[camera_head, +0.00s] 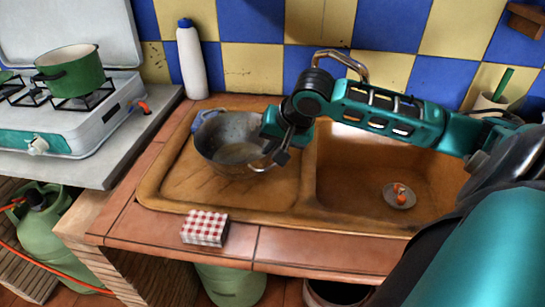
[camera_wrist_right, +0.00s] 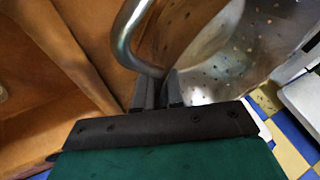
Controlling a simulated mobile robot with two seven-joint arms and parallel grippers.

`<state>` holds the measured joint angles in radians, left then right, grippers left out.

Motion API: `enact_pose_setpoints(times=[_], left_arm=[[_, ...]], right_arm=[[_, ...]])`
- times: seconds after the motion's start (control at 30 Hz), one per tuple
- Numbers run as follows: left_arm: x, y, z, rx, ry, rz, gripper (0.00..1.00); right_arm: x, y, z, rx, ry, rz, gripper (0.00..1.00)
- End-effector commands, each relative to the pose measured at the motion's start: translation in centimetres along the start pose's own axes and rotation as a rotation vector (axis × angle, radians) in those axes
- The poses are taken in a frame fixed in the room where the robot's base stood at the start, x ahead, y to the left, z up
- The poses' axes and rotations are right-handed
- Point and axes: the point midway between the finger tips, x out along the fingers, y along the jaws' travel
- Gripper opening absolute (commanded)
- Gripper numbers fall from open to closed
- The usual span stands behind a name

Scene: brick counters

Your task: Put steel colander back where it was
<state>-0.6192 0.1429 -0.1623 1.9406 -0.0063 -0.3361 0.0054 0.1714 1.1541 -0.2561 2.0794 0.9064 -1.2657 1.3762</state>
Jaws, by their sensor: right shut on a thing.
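The steel colander (camera_head: 235,143) is a grey metal bowl with small holes, over the left drainboard of the sink. My right gripper (camera_head: 272,158) is at its right side, shut on its curved metal handle. In the right wrist view the handle (camera_wrist_right: 132,32) runs down between the two fingers (camera_wrist_right: 156,92), and the perforated wall (camera_wrist_right: 225,55) shows behind them. The colander looks roughly upright; I cannot tell whether its base touches the drainboard. A blue item (camera_head: 203,119) shows at its left rim. My left gripper is not in view.
The sink basin (camera_head: 345,180) at right has a drain (camera_head: 399,196). A checkered box (camera_head: 205,228) sits on the front tiles. A white bottle (camera_head: 191,60) stands behind. A stove with a green pot (camera_head: 75,75) is at left.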

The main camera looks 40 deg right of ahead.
Motion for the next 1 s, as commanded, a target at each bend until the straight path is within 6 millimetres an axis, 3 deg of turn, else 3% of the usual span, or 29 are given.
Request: enact_pose_setpoints(times=[0.17,0.53,0.57,0.8,1.0], left_arm=[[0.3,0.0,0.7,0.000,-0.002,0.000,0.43],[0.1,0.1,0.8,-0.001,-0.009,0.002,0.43],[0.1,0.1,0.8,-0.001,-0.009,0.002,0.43],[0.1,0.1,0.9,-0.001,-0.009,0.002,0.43],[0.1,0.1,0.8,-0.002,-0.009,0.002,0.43]], right_arm=[[2.4,1.0,1.0,0.001,-0.003,0.000,0.00],[2.7,1.1,1.1,0.000,-0.001,-0.001,0.00],[2.8,1.2,1.1,0.000,-0.001,0.001,0.08],[2.8,1.1,1.1,0.000,-0.001,0.001,0.31],[2.8,1.1,1.1,0.000,-0.001,0.000,0.33]])
